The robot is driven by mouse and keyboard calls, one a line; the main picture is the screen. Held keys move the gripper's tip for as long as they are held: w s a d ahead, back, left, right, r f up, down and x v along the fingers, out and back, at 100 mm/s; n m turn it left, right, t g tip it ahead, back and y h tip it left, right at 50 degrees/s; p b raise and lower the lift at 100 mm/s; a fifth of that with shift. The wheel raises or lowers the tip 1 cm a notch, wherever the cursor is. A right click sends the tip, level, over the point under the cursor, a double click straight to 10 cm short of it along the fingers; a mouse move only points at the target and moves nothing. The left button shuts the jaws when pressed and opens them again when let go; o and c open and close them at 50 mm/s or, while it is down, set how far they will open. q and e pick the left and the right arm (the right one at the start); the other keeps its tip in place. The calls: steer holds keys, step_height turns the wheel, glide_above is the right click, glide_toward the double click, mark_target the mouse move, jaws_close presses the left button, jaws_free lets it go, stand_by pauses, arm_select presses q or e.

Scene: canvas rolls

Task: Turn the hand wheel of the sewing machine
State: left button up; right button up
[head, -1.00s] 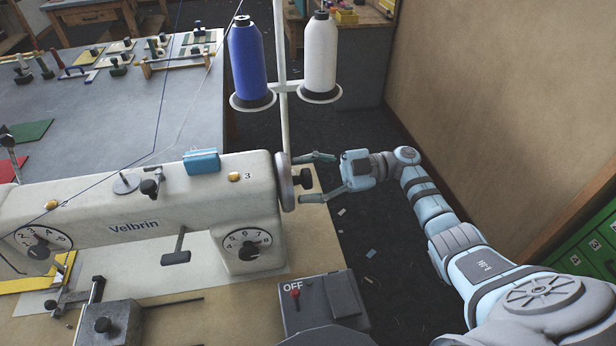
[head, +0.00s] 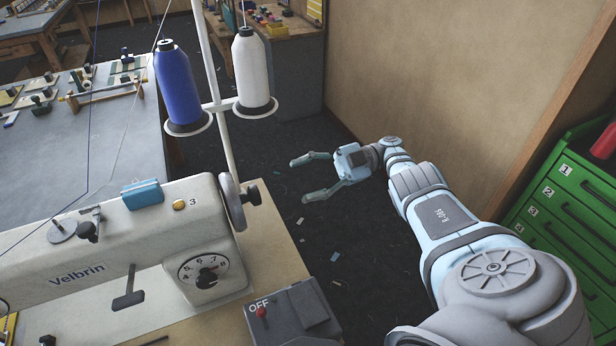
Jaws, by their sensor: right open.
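The cream sewing machine (head: 110,250) marked "Velbrin" stands on its table at the left of the head view. Its grey hand wheel (head: 232,202) is on the right end of the machine, with a dark knob at its hub. My right gripper (head: 298,178) is open and empty. It is to the right of the hand wheel, clear of it, with its fingers pointing left over the dark floor. My left gripper is not in view.
A blue thread cone (head: 178,88) and a white thread cone (head: 250,72) stand on a post behind the machine. A switch box (head: 292,318) marked OFF is at the front. Green drawers (head: 570,200) stand at the right. Open floor lies between.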

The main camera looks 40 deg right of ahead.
mark_target(255, 196)
steer(key=d+f+n+b, duration=0.45)
steer(key=f+b, duration=0.35)
steer(key=b, duration=0.3)
step_height(255, 196, up, 8)
steer(key=a+n+b, duration=0.1)
steer(key=a+n, duration=0.2)
steer(key=n, duration=2.2)
steer(key=p+x, duration=0.5)
steer(key=x, duration=0.8)
steer(key=shift+s, duration=0.15)
steer(key=shift+a+f, duration=0.2)
steer(key=shift+a, duration=0.05)
